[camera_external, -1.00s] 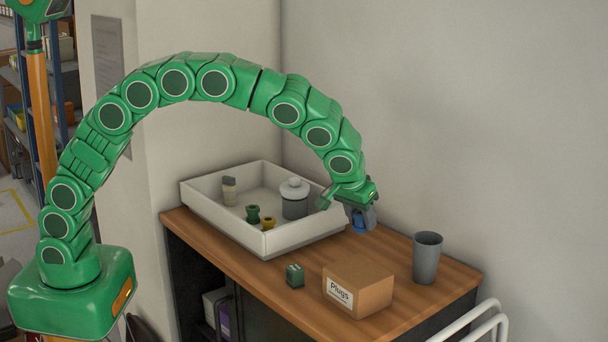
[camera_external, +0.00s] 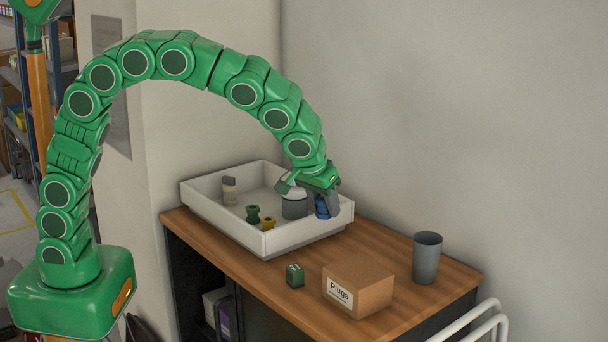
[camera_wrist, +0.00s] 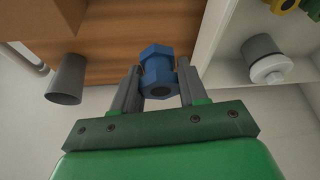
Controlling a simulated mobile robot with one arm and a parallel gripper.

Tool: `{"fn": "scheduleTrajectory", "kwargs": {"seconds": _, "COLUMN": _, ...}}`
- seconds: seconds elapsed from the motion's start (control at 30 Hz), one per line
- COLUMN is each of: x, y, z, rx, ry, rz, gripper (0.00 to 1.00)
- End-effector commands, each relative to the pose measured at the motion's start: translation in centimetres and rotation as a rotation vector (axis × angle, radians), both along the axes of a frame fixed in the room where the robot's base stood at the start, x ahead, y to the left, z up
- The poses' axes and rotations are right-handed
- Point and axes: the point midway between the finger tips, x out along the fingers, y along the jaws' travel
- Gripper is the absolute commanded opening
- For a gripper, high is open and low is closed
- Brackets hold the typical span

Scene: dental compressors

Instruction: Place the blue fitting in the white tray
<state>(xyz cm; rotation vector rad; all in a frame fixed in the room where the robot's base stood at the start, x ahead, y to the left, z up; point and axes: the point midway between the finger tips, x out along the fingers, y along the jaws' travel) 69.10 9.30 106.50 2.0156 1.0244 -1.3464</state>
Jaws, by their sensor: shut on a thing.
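The blue fitting (camera_external: 322,207) is held between the fingers of my gripper (camera_external: 324,203), at the right end of the white tray (camera_external: 291,238). In the wrist view the blue fitting (camera_wrist: 158,72) sits between the two grey fingers of my gripper (camera_wrist: 158,90), which is shut on it. There, the fitting appears over the wood next to the wall of the white tray (camera_wrist: 205,45). In the external view it appears at or just inside the tray's right wall; its exact height is hard to tell.
The tray holds a grey jar with a white lid (camera_external: 294,205), a green fitting (camera_external: 253,214), a yellow fitting (camera_external: 268,222) and a small bottle (camera_external: 229,190). On the wooden top stand a green block (camera_external: 295,275), a "Plugs" box (camera_external: 365,288) and a grey cup (camera_external: 426,257).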

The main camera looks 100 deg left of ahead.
Motion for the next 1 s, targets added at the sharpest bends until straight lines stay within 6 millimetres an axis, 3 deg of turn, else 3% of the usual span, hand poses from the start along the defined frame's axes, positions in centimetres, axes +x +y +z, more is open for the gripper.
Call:
{"fn": "scheduleTrajectory", "kwargs": {"seconds": 0.13, "x": -1.6, "y": 1.4, "z": 0.1, "rx": -0.005, "ry": 0.006, "rz": 0.061, "gripper": 0.08}}
{"fn": "scheduleTrajectory", "kwargs": {"seconds": 0.27, "x": -4.7, "y": 4.0, "z": 0.3, "rx": -0.010, "ry": 0.012, "rz": 0.181, "gripper": 0.08}}
{"fn": "scheduleTrajectory", "kwargs": {"seconds": 0.6, "x": -16.1, "y": 10.9, "z": 0.7, "rx": -0.024, "ry": 0.023, "rz": 0.601, "gripper": 0.08}}
{"fn": "scheduleTrajectory", "kwargs": {"seconds": 1.0, "x": -30.5, "y": 15.7, "z": 0.8, "rx": -0.014, "ry": 0.015, "rz": 1.124, "gripper": 0.08}}
